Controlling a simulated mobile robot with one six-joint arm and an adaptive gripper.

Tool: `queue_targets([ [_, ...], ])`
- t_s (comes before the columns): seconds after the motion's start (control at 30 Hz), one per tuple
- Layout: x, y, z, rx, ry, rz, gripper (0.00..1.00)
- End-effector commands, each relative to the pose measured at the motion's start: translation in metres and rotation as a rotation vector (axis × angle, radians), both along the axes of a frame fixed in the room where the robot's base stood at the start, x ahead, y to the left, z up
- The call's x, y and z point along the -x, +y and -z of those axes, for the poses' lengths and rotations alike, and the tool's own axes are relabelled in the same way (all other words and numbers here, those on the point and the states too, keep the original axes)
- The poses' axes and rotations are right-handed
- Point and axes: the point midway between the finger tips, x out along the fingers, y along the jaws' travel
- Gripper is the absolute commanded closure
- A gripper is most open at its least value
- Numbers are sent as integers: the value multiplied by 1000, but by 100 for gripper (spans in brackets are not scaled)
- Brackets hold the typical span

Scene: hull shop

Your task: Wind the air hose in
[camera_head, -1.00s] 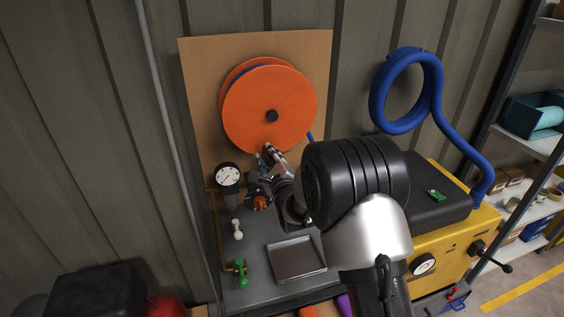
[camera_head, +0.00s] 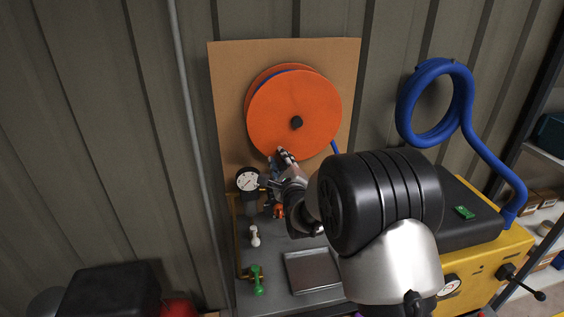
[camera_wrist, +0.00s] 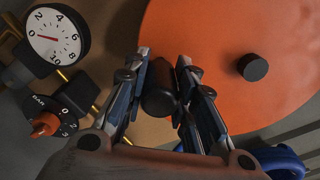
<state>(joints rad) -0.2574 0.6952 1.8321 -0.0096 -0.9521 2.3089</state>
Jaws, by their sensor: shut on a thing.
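The orange hose reel (camera_head: 310,95) is on a brown board on the wall, with a dark hub (camera_head: 297,123) at its middle. A strip of blue air hose (camera_head: 335,147) shows at its lower right. My gripper (camera_head: 283,154) is at the reel's lower left edge. In the wrist view, my gripper (camera_wrist: 162,75) is shut on a dark cylindrical knob (camera_wrist: 158,92) in front of the reel face. The hub (camera_wrist: 253,67) stands to the right of it. How the knob joins the reel is hidden.
A pressure gauge (camera_head: 248,179) and a red-orange regulator knob (camera_wrist: 45,125) are close left of my gripper. A grey tray (camera_head: 312,271) and green valve (camera_head: 257,280) are below. A coiled blue hose (camera_head: 407,100) hangs at right above a yellow machine (camera_head: 485,262).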

Motion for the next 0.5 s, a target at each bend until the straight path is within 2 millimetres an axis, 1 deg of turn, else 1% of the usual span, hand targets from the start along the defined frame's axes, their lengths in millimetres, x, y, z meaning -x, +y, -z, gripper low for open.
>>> queue_targets([
  [0.03,1,2,0,3,0,-5,100],
  [0.07,0,2,0,3,0,-5,74],
  [0.37,0,1,0,1,0,-1,54],
  [0.5,0,0,0,0,-1,-1,54],
])
